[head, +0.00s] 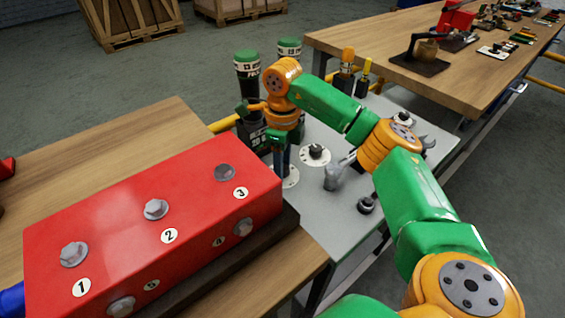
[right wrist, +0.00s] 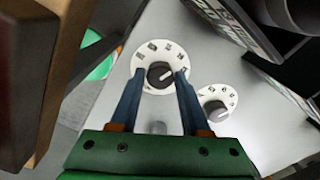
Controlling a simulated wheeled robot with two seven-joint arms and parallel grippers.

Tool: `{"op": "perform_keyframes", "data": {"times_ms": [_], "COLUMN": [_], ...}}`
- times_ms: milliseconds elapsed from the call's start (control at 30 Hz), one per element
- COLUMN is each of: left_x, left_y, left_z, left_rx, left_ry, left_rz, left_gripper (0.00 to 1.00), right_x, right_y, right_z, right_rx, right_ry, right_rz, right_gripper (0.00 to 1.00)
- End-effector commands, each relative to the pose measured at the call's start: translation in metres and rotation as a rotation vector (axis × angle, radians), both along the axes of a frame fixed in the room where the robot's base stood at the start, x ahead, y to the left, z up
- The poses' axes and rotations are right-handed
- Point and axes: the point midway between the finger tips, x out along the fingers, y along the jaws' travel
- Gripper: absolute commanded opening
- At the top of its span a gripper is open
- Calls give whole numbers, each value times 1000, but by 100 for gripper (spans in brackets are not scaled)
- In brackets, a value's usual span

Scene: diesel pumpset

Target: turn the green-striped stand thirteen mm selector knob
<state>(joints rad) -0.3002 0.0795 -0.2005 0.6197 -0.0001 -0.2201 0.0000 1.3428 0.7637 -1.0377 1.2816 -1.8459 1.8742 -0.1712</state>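My right gripper (head: 283,162) points down at a dial plate (head: 291,178) on the grey bench top. In the right wrist view its two blue fingers (right wrist: 158,78) are apart, one on each side of a black selector knob (right wrist: 160,73) with a white numbered dial (right wrist: 149,51). I cannot tell whether they touch the knob. A second knob and dial (right wrist: 217,107) lie to the right; in the head view a similar knob (head: 316,152) stands beside the gripper. Two green-banded stands (head: 247,66) (head: 289,47) are behind it. Their labels are too small to read surely. My left gripper is out of view.
A red block (head: 130,215) with bolts and number tags fills the left front on a wooden table. A grey metal fitting (head: 334,179) and a small black knob (head: 366,205) stand right of the gripper. Yellow-topped items (head: 347,58) are behind. Another wooden bench (head: 460,80) holds tools.

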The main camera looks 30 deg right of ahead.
Motion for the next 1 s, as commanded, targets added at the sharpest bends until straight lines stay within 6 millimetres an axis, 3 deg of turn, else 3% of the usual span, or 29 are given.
{"op": "perform_keyframes", "data": {"times_ms": [33,133,167,567,1000], "left_x": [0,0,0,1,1], "left_y": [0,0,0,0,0], "left_z": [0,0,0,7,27], "left_rx": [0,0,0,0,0], "left_ry": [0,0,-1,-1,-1], "left_rz": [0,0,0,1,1], "left_gripper": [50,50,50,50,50], "right_x": [0,0,0,0,0], "right_y": [0,0,0,0,0], "right_z": [0,0,0,2,3], "right_rx": [0,0,0,0,-1], "right_ry": [0,0,0,1,1], "right_rz": [0,0,0,74,446], "right_gripper": [30,4,0,0,0]}}
